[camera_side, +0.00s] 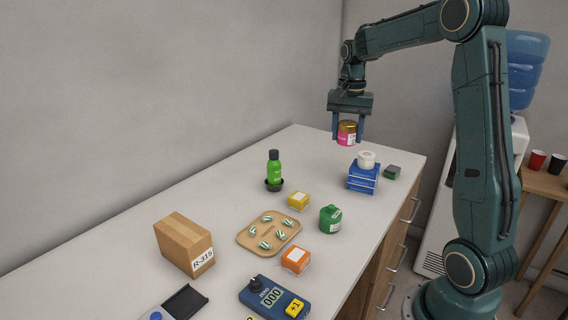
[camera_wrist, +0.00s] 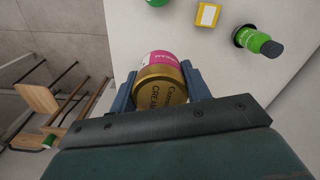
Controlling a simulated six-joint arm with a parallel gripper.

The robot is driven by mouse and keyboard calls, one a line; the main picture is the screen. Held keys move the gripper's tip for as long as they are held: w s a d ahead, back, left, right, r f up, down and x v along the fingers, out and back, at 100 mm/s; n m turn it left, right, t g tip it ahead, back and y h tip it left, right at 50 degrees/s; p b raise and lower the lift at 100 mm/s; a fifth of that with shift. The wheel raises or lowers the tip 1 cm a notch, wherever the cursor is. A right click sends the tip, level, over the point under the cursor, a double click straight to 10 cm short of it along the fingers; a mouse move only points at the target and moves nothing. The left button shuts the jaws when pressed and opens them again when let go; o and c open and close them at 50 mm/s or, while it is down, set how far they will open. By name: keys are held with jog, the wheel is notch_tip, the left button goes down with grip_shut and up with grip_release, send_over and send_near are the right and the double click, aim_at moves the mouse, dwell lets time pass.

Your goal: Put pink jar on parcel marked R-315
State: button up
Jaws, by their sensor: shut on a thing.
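The pink jar (camera_side: 347,139) has a gold lid and is held in the air above the far end of the counter. My gripper (camera_side: 348,136) is shut on it, with one finger on each side. In the wrist view the jar (camera_wrist: 156,61) shows its gold lid toward the camera, between the fingers of my gripper (camera_wrist: 160,88). The parcel marked R-315 (camera_side: 176,243) is a brown cardboard box at the near left of the counter, with its label facing front right. Its top is bare. The parcel is not in the wrist view.
Blue boxes (camera_side: 362,178) with a white roll (camera_side: 366,160) on top stand below my gripper. A green bottle (camera_side: 274,168), yellow box (camera_side: 298,200), tray of capsules (camera_side: 254,244), green jar (camera_side: 330,219), orange box (camera_side: 296,259) and blue counter device (camera_side: 262,296) stand between there and the parcel.

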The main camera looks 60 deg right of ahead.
jog(key=w+a+r+n, duration=0.3)
jog(key=w+a, duration=0.4)
jog(key=w, duration=0.4)
notch_tip(320, 180, up, 5)
jog(key=n, duration=0.7)
send_over(181, 228)
jog(key=shift+w+r, duration=0.1)
jog(key=shift+r, duration=0.05)
notch_tip(181, 228, down, 16)
jog(key=shift+r, duration=0.1)
jog(key=shift+f, duration=2.1)
